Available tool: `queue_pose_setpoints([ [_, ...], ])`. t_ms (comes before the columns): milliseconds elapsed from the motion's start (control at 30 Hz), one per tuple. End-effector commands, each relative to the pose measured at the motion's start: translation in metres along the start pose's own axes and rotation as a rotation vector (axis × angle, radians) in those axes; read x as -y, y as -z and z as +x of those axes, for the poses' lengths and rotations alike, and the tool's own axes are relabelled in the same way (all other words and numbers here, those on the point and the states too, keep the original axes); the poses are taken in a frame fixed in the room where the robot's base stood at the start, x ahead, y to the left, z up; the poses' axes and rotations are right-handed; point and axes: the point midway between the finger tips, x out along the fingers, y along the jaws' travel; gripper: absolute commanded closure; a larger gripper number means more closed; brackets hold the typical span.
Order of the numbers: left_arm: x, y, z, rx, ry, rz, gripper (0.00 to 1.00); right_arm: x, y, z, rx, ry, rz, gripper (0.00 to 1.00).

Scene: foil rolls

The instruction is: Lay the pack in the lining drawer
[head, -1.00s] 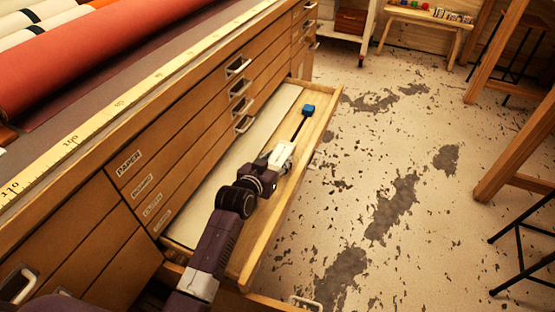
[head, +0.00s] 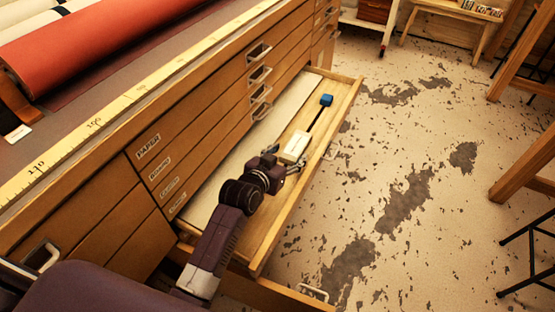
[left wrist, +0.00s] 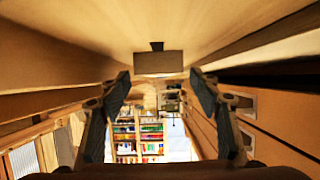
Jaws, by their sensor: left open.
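The pale, box-shaped pack (head: 296,147) lies on the floor of the open lining drawer (head: 258,262). A thin dark strip runs from its far end to a small blue block (head: 326,100); I cannot tell whether they are joined. My left gripper (head: 282,158) is open at the near end of the pack, low inside the drawer. In the left wrist view the pack (left wrist: 158,64) shows end-on, beyond and between the spread fingertips of my left gripper (left wrist: 160,82), with a gap to each. My right gripper is not in view.
The cabinet has several shut drawers with metal handles (head: 260,75) and labels. A yellow ruler (head: 80,135) and a red roll (head: 100,50) lie on its top. A pale liner strip covers the drawer's inner side.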

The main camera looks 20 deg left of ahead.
Motion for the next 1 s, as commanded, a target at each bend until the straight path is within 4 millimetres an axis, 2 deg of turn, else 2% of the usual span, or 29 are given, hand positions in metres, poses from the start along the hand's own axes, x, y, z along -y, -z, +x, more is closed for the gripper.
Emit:
queue_pose_setpoints([
  [200, 0.000, 0.003, -0.040, -0.003, 0.000, 0.002, 0.43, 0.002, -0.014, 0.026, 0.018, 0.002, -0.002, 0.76],
  [433, 0.000, 0.004, -0.070, -0.005, 0.000, 0.002, 0.43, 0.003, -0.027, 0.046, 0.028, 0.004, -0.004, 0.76],
  [600, 0.000, 0.004, -0.079, -0.006, 0.000, 0.001, 0.43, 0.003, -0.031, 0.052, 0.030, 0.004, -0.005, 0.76],
  [1000, 0.000, 0.004, -0.080, -0.007, 0.000, 0.001, 0.43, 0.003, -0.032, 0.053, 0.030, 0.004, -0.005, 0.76],
])
